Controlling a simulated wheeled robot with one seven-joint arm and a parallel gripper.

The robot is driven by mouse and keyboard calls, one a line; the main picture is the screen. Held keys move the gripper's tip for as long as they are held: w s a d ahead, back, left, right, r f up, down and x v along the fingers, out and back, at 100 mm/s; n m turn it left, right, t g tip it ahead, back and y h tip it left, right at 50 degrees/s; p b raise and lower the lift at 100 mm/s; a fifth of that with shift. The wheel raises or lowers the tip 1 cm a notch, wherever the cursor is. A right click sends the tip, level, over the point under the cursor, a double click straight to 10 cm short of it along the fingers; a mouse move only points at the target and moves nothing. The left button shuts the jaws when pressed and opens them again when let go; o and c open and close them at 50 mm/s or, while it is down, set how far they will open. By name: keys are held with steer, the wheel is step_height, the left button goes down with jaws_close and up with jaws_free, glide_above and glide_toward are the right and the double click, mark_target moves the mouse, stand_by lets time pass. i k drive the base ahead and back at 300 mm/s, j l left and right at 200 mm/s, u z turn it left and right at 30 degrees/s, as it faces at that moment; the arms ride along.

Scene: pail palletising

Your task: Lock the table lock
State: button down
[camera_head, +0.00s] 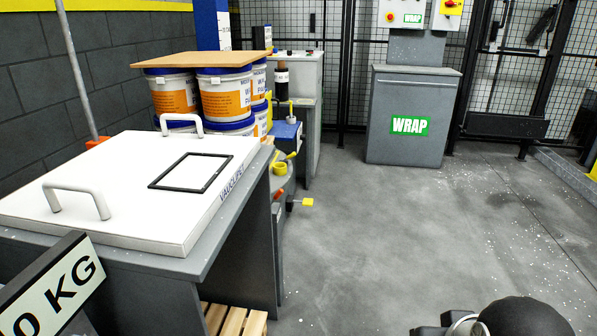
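No part is clearly recognisable as the table lock. Candidates are a yellow knob (280,168) and a small yellow-ended handle (306,202), both low beside the right edge of the grey table (232,205). I cannot tell whether either one is the lock or how it is set. On the table lies a white lid or panel (110,180) with two white handles and a thin black square frame (190,171). My gripper is not in view. A dark rounded part at the bottom right seems to be my own arm, and no fingers show.
Blue-lidded pails (224,95) stand stacked behind the table, with a wooden board (205,62) on top. A grey cabinet marked WRAP (409,145) stands at the back before black mesh fencing. The grey floor (400,240) to the right of the table is clear.

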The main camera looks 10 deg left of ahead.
mark_target(281, 192)
steer(key=i+u, duration=0.2)
steer(key=i, duration=0.25)
steer(key=i+l+u, duration=0.2)
steer(key=i, duration=0.25)
steer(key=i+l+u, duration=0.2)
steer(key=i, duration=0.25)
